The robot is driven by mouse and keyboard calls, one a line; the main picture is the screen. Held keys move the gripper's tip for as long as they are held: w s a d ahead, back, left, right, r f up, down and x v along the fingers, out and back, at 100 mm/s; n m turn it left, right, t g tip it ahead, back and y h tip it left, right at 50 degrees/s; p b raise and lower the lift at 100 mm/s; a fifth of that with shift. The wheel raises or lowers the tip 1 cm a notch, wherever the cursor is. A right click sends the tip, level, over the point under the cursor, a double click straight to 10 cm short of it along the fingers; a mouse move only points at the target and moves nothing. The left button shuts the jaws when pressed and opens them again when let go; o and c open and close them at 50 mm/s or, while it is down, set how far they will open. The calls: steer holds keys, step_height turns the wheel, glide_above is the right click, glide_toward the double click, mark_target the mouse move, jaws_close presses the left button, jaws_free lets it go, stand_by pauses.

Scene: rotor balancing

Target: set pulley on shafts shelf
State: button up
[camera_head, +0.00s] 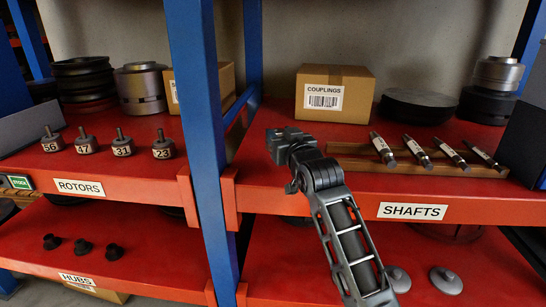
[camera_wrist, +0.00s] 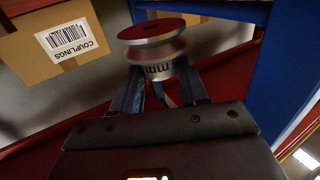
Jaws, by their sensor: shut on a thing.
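In the wrist view a grooved pulley (camera_wrist: 152,50), silver with a dark red face and a band of black marks, is between the fingers of my gripper (camera_wrist: 160,92), which is shut on it. In the head view my gripper (camera_head: 284,142) is over the left part of the red shafts shelf (camera_head: 262,172), in front of and left of the couplings box. The pulley is hidden or too dark to make out there. I cannot tell whether it touches the shelf. The SHAFTS label (camera_head: 412,211) is on the shelf's front edge.
Several shafts lie on a wooden rack (camera_head: 430,163) at the shelf's right. The couplings box (camera_head: 335,94) and dark discs (camera_head: 418,104) stand behind. A blue post (camera_head: 203,110) rises left of my gripper. Numbered rotors (camera_head: 121,146) stand on the left shelf.

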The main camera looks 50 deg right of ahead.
steer(key=shift+w+a+f, duration=0.15)
steer(key=shift+a+f, duration=0.2)
steer(key=shift+a, duration=0.2)
steer(key=shift+w+a+f, duration=0.15)
steer(key=shift+a+f, duration=0.2)
steer(key=shift+a, duration=0.15)
steer(key=shift+f, duration=1.95)
steer(key=shift+f+b, duration=0.1)
steer(key=shift+b, duration=0.25)
steer(key=o, duration=1.3)
steer(key=shift+f, duration=0.1)
steer(key=shift+c, duration=0.2)
